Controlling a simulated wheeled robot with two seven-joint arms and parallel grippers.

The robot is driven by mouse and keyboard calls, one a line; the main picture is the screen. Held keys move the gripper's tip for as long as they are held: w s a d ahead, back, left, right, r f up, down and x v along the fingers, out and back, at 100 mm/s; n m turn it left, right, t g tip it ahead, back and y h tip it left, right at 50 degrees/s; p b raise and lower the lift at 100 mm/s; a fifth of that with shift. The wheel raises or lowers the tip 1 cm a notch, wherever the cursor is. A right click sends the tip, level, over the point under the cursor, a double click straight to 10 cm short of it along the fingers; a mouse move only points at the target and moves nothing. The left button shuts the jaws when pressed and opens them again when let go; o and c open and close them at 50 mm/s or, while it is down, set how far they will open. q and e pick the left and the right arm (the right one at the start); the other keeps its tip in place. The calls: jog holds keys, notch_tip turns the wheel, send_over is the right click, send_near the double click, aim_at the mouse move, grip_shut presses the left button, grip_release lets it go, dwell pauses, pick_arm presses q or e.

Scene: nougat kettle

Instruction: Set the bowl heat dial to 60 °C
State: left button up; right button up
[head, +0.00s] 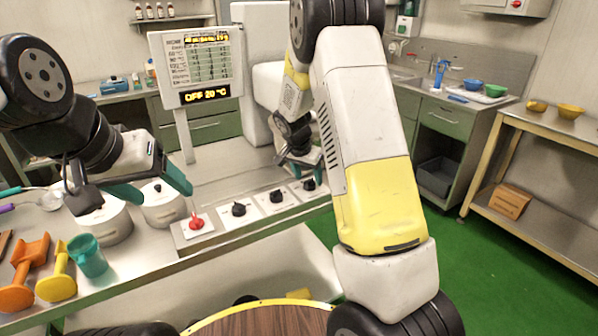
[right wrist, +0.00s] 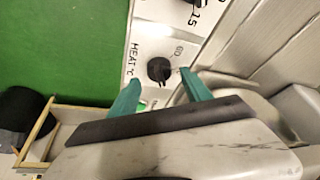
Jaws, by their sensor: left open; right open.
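The bowl heat dial (right wrist: 159,69) is a black round knob on a white plate marked "HEAT °C" in the right wrist view. A "60" mark is printed beside it. In the head view it appears to be the rightmost black dial (head: 309,184) on the front panel. My right gripper (right wrist: 161,82) is open, its teal fingertips on either side of the dial in the picture; I cannot tell whether they touch it. In the head view my right gripper (head: 308,165) is just above that dial, partly hidden by my arm. My left gripper (head: 150,190) is open and empty above the pots.
A display (head: 205,95) reads "OFF 20 °C". A red knob (head: 195,222) and two other black dials (head: 238,209) (head: 277,197) line the panel. Lidded pots (head: 162,203), a teal cup (head: 88,256) and orange and yellow tools (head: 57,277) stand at left.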

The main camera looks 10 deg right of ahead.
jog(key=shift+x, duration=0.8)
grip_shut()
